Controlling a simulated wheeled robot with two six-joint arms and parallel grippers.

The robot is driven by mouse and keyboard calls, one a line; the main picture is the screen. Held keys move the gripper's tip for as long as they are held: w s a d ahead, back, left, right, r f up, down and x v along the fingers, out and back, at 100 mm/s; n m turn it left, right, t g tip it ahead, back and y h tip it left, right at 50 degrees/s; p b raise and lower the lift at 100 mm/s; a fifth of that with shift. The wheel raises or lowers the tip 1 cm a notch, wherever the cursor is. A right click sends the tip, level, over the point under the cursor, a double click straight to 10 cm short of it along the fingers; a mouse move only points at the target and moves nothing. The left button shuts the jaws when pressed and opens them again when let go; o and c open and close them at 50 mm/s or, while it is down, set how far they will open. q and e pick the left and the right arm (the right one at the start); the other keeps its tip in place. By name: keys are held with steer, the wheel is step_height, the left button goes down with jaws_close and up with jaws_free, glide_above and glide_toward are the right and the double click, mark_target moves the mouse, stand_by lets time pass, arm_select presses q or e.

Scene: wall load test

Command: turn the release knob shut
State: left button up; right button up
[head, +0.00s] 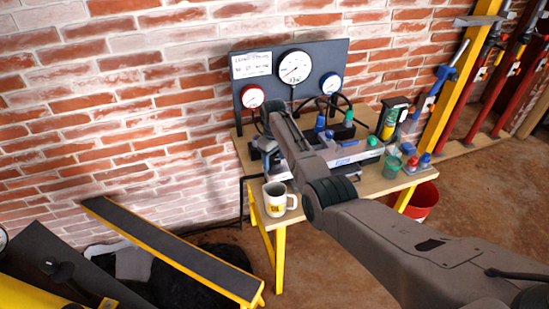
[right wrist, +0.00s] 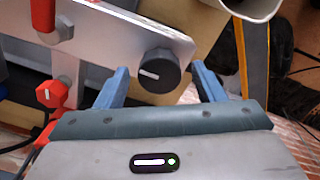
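A round black knob (right wrist: 158,72) with a white pointer mark sits on a pale metal plate (right wrist: 120,35) in the right wrist view. I take it for the release knob; no label on it is readable. My right gripper (right wrist: 160,67) has its two blue fingers apart, one on each side of the knob, with visible gaps. I cannot tell whether the fingertips reach as deep as the knob. In the head view my right arm covers the knob's spot on the bench. My left gripper is not in view.
A red knob (right wrist: 52,94) and a red-ended lever (right wrist: 62,25) are left of the black knob. A white mug (head: 276,200) stands at the bench's front left corner. Gauges (head: 294,67) stand behind on a dark panel. A green cup (head: 391,166) and bottles are farther right.

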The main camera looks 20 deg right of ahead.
steer(key=c, duration=0.9)
steer(key=shift+c, duration=0.2)
steer(key=shift+m, duration=0.3)
steer(key=m+p, duration=0.1)
steer(key=m, duration=0.1)
steer(key=shift+r+m+p, duration=0.1)
steer(key=shift+m+p, duration=0.2)
steer(key=m+p, duration=0.1)
steer(key=m, duration=0.3)
steer(key=shift+w+m, duration=0.1)
steer(key=shift+m, duration=0.2)
steer(key=m, duration=0.5)
steer(key=shift+p, duration=0.4)
steer(key=m, duration=0.5)
steer(key=shift+w, duration=0.1)
